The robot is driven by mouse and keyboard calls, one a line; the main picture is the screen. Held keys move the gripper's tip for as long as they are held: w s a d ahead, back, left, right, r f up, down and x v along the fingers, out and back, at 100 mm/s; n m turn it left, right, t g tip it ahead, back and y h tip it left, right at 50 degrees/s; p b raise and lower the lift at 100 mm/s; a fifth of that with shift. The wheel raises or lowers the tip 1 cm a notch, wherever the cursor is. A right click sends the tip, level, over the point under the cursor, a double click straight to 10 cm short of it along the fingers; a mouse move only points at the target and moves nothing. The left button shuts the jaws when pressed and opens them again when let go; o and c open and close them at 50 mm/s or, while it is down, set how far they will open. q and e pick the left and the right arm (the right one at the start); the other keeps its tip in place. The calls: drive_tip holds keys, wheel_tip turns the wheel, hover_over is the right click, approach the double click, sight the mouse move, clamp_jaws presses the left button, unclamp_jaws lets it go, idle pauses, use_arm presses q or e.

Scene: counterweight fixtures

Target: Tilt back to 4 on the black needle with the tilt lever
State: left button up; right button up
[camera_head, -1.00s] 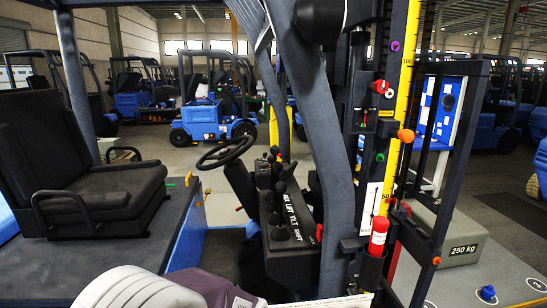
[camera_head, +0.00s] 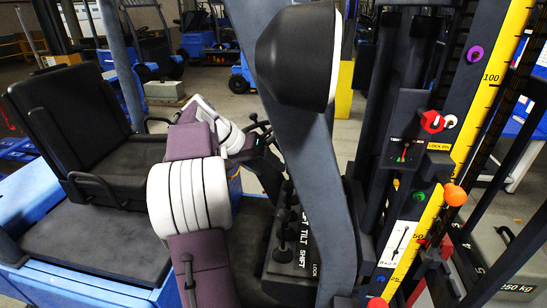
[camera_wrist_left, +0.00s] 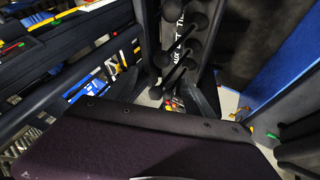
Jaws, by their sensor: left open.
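The lever console (camera_head: 300,262) carries a row of dark knobbed levers and the printed words TILT and SHIFT. One knob (camera_head: 281,235) stands beside the word TILT; which stem belongs to it is hard to tell. The levers (camera_wrist_left: 180,60) also show in the left wrist view, beyond a purple part of mine. A small gauge (camera_head: 404,151) with red and green marks is on the mast. A white plate (camera_head: 397,243) with a thin black line is below it; its figures are unreadable. My left gripper (camera_head: 250,145) is open, left of the console near the steering wheel, its fingers poorly seen.
A black seat (camera_head: 80,130) is left. The yellow scale (camera_head: 487,95), red knob (camera_head: 432,121) and orange knob (camera_head: 455,194) are on the mast. A 250 kg weight (camera_head: 515,265) is lower right.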

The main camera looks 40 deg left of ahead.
sight(285, 183)
use_arm(q)
drive_tip(key=b+x, duration=0.5)
drive_tip(key=x, duration=0.6)
drive_tip(key=shift+f, duration=0.25)
drive_tip(key=shift+s+r, duration=0.1)
drive_tip(key=shift+s, duration=0.15)
use_arm(e)
drive_tip(key=f, duration=0.5)
drive_tip(key=shift+s+a+f, duration=0.1)
drive_tip(key=shift+s, duration=0.3)
use_arm(q)
drive_tip(key=shift+w, duration=0.15)
drive_tip(key=c, duration=1)
drive_tip(key=shift+c, duration=0.2)
use_arm(e)
drive_tip(key=shift+w, duration=0.15)
